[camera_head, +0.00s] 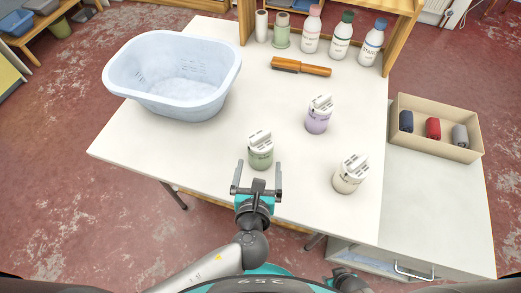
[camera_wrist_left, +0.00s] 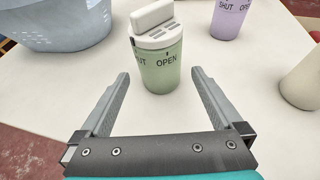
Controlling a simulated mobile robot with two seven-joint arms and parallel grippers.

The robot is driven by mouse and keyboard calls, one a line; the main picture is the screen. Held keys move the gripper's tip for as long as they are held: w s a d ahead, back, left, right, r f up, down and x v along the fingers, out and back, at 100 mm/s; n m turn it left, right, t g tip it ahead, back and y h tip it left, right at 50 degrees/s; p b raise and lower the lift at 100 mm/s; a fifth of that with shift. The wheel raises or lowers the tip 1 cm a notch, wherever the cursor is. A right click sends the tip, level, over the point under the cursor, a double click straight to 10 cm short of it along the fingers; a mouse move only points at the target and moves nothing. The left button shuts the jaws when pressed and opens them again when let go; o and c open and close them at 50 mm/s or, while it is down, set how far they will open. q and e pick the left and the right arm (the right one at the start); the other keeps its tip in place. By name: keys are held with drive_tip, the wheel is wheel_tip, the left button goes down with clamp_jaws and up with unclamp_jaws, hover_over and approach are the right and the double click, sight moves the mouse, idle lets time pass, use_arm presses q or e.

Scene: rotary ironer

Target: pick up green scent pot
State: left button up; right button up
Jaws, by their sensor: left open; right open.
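The green scent pot (camera_head: 260,154) stands upright on the white table near its front edge, with a white slotted lid. In the left wrist view the green scent pot (camera_wrist_left: 160,66) shows the word OPEN on its side, just beyond the fingertips. My left gripper (camera_head: 257,168) is open and empty in front of the pot, its fingers (camera_wrist_left: 160,82) spread to either side of the line to it. The fingers do not appear to touch the pot. My right gripper cannot be made out in the head view; only part of my right arm shows at the bottom.
A purple pot (camera_head: 317,119) and a cream pot (camera_head: 348,178) stand to the right. A pale blue basin (camera_head: 175,75) is at the left. A brush (camera_head: 301,67) and several bottles (camera_head: 340,38) are at the back. A box (camera_head: 470,152) with rolled cloths stands at right.

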sight(260, 161)
use_arm(q)
drive_tip(key=shift+x, duration=3)
drive_tip(key=shift+r, duration=0.1)
drive_tip(key=shift+c, duration=0.2)
drive_tip(key=c, duration=1.2)
